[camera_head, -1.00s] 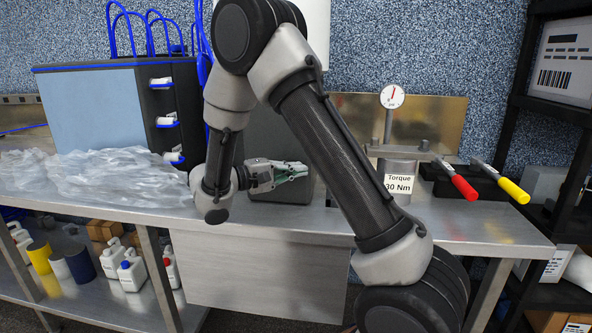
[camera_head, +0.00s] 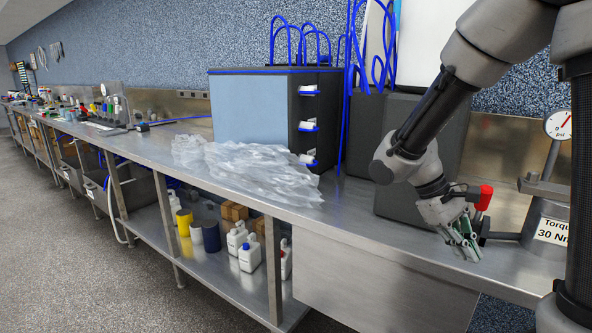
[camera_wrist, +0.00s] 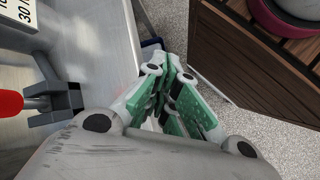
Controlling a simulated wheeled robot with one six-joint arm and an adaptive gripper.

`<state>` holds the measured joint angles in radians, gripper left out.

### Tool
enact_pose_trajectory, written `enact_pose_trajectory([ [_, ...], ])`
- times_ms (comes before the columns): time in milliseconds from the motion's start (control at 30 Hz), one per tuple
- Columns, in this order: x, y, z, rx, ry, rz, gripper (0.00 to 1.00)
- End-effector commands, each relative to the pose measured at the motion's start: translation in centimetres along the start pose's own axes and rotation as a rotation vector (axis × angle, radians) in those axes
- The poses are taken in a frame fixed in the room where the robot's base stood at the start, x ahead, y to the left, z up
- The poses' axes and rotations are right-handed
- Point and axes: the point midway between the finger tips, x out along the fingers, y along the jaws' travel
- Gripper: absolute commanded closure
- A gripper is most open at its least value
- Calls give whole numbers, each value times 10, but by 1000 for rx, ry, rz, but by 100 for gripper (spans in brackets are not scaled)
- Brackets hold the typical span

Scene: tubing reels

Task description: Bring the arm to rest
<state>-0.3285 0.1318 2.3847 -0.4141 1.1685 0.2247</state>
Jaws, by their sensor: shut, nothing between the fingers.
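My gripper (camera_head: 468,244) is at the right of the head view, on the end of my arm, pointing down over the front part of the steel bench (camera_head: 400,245). Its green-padded fingers are shut with nothing between them. In the wrist view the closed fingers (camera_wrist: 178,100) show at the middle, over the bench's edge and the floor. I cannot tell how high the fingertips are above the bench.
A red-handled tool (camera_head: 484,197) is close behind my gripper. The torque gauge (camera_head: 558,125) stands at right. Crumpled clear plastic (camera_head: 250,170) and a blue-trimmed cabinet (camera_head: 255,105) are to the left. A brown wooden slatted thing (camera_wrist: 250,60) shows beyond the bench edge.

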Motion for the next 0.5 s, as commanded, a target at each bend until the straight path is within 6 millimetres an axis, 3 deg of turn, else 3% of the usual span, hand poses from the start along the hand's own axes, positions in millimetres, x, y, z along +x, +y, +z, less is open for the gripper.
enact_pose_trajectory([
  [200, -20, -15, 50, 100, 337, -274, 100],
  [500, -48, -9, 113, 355, 692, -417, 100],
])
